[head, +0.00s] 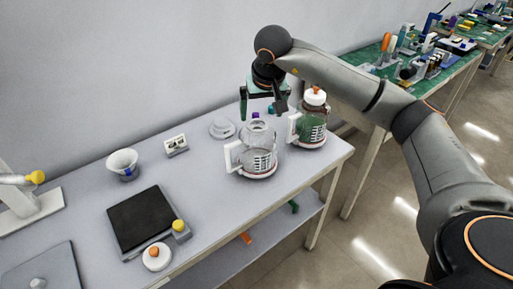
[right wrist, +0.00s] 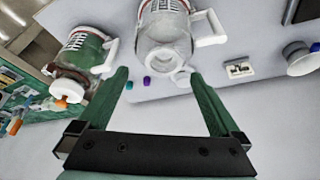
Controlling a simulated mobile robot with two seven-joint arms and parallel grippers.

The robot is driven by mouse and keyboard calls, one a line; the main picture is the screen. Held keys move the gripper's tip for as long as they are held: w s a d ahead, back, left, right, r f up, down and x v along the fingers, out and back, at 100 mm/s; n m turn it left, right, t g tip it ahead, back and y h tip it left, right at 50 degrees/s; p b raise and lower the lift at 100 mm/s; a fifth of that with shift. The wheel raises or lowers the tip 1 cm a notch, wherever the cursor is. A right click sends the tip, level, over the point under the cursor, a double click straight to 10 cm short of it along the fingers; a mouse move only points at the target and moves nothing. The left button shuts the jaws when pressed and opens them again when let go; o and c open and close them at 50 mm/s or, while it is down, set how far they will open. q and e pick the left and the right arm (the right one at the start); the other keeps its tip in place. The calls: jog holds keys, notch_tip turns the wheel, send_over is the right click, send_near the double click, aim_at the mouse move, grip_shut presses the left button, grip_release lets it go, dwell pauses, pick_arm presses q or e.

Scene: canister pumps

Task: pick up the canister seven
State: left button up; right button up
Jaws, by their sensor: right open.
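Two canisters with white handles and printed scales stand on the grey bench. One is clear (head: 262,158) and has an open top; it also shows in the right wrist view (right wrist: 165,32). The other holds green contents (head: 313,130) and has a white and orange top (head: 314,96); it shows at the left of the right wrist view (right wrist: 82,52). I cannot read a seven on either. My right gripper (head: 264,108) is open and empty, above and behind the canisters near the wall. Its two green fingers (right wrist: 160,75) are apart with neither canister between them. My left gripper is not in view.
Small purple (right wrist: 147,80) and teal (right wrist: 129,86) pieces lie near the canisters. A white disc (head: 222,128), small panel (head: 176,145), white bowl (head: 123,163) and black plate (head: 142,220) occupy the bench (head: 205,190). Another cluttered green table (head: 440,85) stands behind at right.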

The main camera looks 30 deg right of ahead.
aim_at(257, 128)
jog(key=x, duration=0.5)
jog(key=shift+w+a+f, duration=0.1)
jog(key=shift+w+a, duration=0.05)
jog(key=shift+a, duration=0.15)
grip_shut()
dwell(0.5)
